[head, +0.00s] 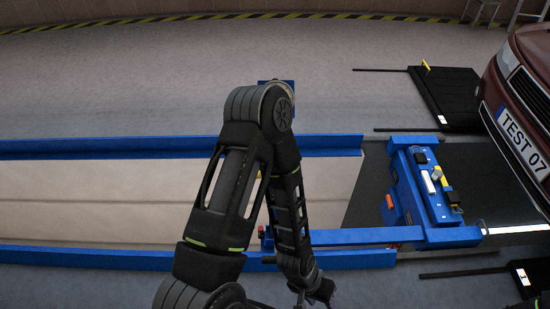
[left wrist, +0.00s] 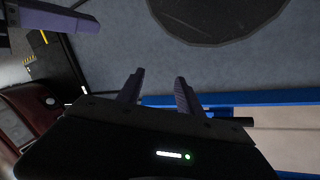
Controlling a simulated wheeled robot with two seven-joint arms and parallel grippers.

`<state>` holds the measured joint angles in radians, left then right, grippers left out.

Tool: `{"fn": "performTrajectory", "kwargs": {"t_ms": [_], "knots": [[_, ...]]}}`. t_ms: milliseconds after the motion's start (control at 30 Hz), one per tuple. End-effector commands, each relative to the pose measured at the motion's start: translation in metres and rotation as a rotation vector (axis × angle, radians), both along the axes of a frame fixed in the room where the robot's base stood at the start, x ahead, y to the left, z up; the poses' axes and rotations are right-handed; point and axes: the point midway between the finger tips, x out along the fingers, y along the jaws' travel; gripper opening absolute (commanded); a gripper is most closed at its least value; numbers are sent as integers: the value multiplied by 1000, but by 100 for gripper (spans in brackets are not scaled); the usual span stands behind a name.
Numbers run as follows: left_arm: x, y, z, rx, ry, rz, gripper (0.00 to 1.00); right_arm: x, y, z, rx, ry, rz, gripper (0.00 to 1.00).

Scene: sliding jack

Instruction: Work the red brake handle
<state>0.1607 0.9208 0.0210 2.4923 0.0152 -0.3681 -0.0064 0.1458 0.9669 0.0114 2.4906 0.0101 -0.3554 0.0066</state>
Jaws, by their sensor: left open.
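A small orange-red part (head: 389,202) sits on the left side of the blue jack (head: 402,175), near the car's front; it may be the red brake handle, but it is too small to be sure. Another small orange-red bit (head: 261,233) shows beside my arm, partly hidden by it. My left gripper (head: 316,294) is low in the head view, near the near blue rail and well left of the jack. In the left wrist view its two fingers (left wrist: 159,80) are apart with nothing between them. No red handle is clear in that view. My right gripper is not in view.
Blue rails (head: 80,146) border a pale pit floor (head: 110,195). A dark red car (head: 525,95) with plate TEST 07 stands at the right, and shows in the left wrist view (left wrist: 28,112). A black ramp plate (head: 448,95) lies beyond the jack. Grey floor behind is clear.

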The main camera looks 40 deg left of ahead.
Motion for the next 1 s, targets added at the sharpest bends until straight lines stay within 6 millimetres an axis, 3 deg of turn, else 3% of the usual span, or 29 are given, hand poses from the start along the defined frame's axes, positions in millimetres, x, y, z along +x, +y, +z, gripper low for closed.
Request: {"fn": "performTrajectory", "kwargs": {"t_ms": [33,167,267,400,533,667,800,1000], "knots": [[16,6,-14,4,-40,19,43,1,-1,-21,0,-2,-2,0],[68,29,-28,24,-177,75,43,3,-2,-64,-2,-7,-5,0],[117,58,-33,57,-323,133,43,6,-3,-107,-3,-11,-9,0],[180,114,-27,134,-554,221,43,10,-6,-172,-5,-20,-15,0],[219,172,-5,236,-770,298,43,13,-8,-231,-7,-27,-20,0],[235,228,24,364,-976,366,43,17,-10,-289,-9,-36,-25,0],[230,276,61,512,-1166,425,43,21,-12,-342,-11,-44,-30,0],[209,310,103,672,-1331,468,43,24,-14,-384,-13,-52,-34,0]]}}
